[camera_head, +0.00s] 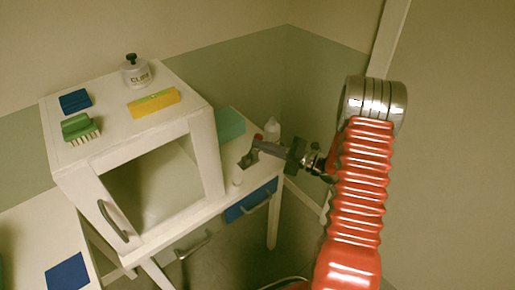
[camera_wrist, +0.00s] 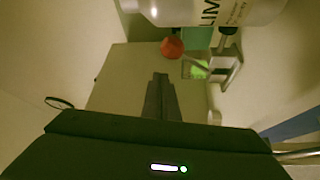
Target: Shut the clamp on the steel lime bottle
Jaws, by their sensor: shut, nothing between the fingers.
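A pale grey bottle with dark lettering that reads "LIM" (camera_wrist: 185,10) lies across the top edge of the wrist view, partly cut off. A whitish bottle (camera_head: 272,132) stands on the lower counter in the head view, just behind my arm's end; its label is too small to read there. My gripper (camera_head: 249,157) is over that counter, in front and left of the bottle. In the wrist view its fingers (camera_wrist: 160,92) are together with nothing between them, apart from the bottle.
A red ball-like thing (camera_wrist: 172,47) and a pale bracket (camera_wrist: 228,66) show near the bottle.

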